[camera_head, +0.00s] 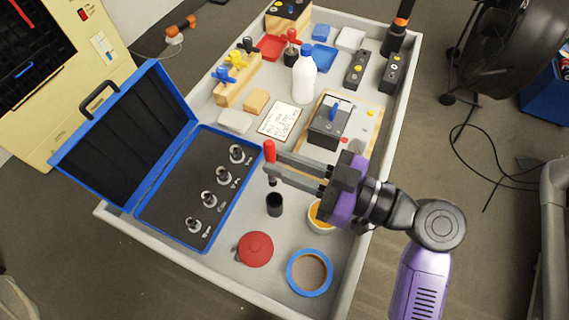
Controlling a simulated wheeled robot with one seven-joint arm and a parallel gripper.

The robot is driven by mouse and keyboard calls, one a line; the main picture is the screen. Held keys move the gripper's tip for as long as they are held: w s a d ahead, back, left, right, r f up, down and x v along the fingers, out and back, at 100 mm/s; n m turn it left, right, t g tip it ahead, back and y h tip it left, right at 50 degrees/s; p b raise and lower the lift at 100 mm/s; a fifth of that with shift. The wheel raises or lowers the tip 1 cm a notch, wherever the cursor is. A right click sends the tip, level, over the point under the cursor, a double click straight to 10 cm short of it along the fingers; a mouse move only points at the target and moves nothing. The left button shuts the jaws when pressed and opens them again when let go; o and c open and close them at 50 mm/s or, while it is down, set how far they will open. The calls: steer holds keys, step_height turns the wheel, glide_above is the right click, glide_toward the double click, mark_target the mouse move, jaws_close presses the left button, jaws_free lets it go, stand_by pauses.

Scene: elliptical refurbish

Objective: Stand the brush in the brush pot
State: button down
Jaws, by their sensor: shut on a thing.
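My gripper (270,164) is shut on the brush (270,150). The brush is about upright: its red handle rises above the fingers, and its dark lower end shows below them. The brush pot (275,206) is a small black cylinder standing on the grey bench top, just below the brush's lower end in the picture. The brush appears to be above the pot and apart from it. I cannot tell whether it is exactly over the opening.
An open blue case (143,211) with several metal fittings lies to the left. A red disc (255,249), a blue tape roll (310,273) and a white tub with orange contents (317,224), partly behind my gripper, stand close by. A white bottle (304,79) stands farther back.

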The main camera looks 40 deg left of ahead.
step_height(320, 180, down, 12)
steer(key=b, duration=0.8)
stand_by(0.7)
steer(key=shift+r, duration=0.1)
steer(key=c, duration=1.3)
jaws_free()
step_height(320, 180, up, 20)
